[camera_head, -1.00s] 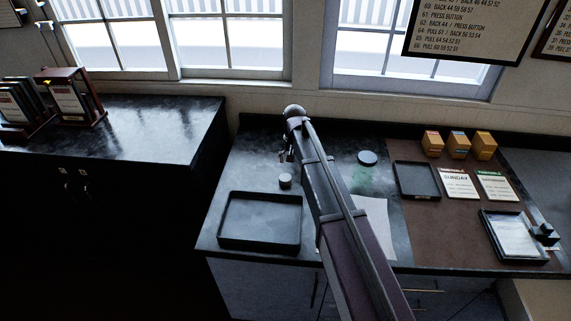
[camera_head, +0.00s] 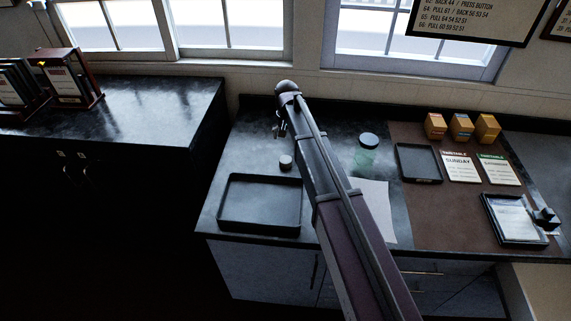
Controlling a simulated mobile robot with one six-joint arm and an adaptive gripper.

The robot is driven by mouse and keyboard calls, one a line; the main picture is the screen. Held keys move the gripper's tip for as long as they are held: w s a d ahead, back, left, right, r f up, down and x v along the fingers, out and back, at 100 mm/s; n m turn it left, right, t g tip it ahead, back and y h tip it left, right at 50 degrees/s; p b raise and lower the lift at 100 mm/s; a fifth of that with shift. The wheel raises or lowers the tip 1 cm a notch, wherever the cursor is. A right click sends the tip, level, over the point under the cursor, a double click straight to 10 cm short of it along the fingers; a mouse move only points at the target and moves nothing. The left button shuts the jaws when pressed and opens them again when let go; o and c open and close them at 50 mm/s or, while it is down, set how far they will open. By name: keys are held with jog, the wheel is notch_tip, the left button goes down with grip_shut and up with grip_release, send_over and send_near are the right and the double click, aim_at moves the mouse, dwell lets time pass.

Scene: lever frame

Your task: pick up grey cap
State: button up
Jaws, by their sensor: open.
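A small grey cap (camera_head: 286,162) stands on the dark bench top, just behind the black tray. My gripper (camera_head: 280,131) hangs from the end of my arm, just above the cap in the picture. It is small and dark here, its fingers are apart, and it holds nothing. The cap appears clear of the fingers, but their height above the bench is hard to judge. My arm crosses the bench to the right of the cap and hides part of the top.
An empty black tray (camera_head: 260,203) lies in front of the cap. A greenish clear jar (camera_head: 364,160) with a dark lid stands right of my arm. A white sheet (camera_head: 375,205) lies nearer the front. Further right are a small tray (camera_head: 419,164), cards and several yellow boxes.

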aim_at(286, 159)
jog(key=shift+f+b, duration=3.2)
jog(key=shift+f, duration=0.25)
jog(key=shift+f, duration=0.15)
jog(key=shift+w+a+f+b, duration=0.1)
jog(key=shift+f+b, duration=1.15)
jog(key=shift+b, duration=0.05)
jog(key=shift+a+f+b, duration=0.1)
jog(key=shift+f+b, duration=1.1)
jog(key=shift+b, duration=0.1)
jog(key=c, duration=0.7)
